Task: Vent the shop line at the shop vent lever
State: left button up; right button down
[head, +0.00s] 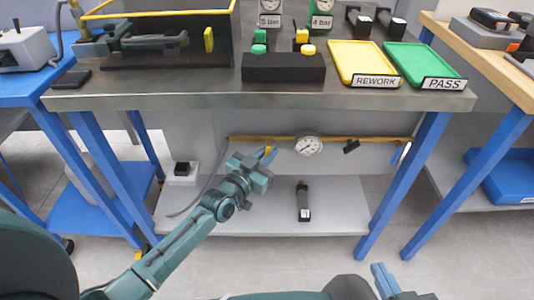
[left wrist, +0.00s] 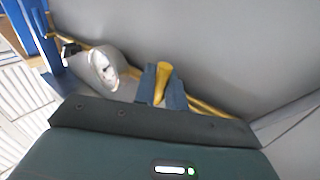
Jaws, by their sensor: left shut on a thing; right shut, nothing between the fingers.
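A brass pipe (head: 380,138) runs along the back under the bench. On it sit a round white gauge (head: 308,145), a small black fitting (head: 351,146) to its right and a yellow lever (head: 267,149) to its left. I see no label telling whether this is the shop vent lever. My left gripper (head: 266,156) is at the yellow lever. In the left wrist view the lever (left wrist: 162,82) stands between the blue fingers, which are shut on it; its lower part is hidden. My right gripper (head: 385,278) is low at the front, shut and empty, away from the pipe.
The steel bench top (head: 210,98) overhangs the pipe. A lower shelf (head: 265,220) holds a black tool (head: 303,201) and a white box with a black top (head: 181,171). Blue legs (head: 400,185) flank the space. Yellow (head: 360,62) and green (head: 425,62) trays lie on top.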

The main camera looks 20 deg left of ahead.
pick_arm(q)
jog(key=shift+d+f+n+b, duration=0.15)
jog(key=shift+f+n+b, duration=0.1)
jog(key=shift+n+b, duration=0.4)
grip_shut()
jog(key=shift+r+t, duration=0.2)
jog(key=shift+t, duration=0.1)
jog(key=o, duration=0.6)
grip_release()
pick_arm(e)
jog(key=shift+w+a+f+n, duration=0.1)
jog(key=shift+a+f+n, duration=0.05)
jog(key=shift+f, duration=0.25)
jog(key=shift+w+a+f+n, duration=0.1)
jog(key=shift+f+n, duration=0.05)
jog(key=shift+f, duration=0.25)
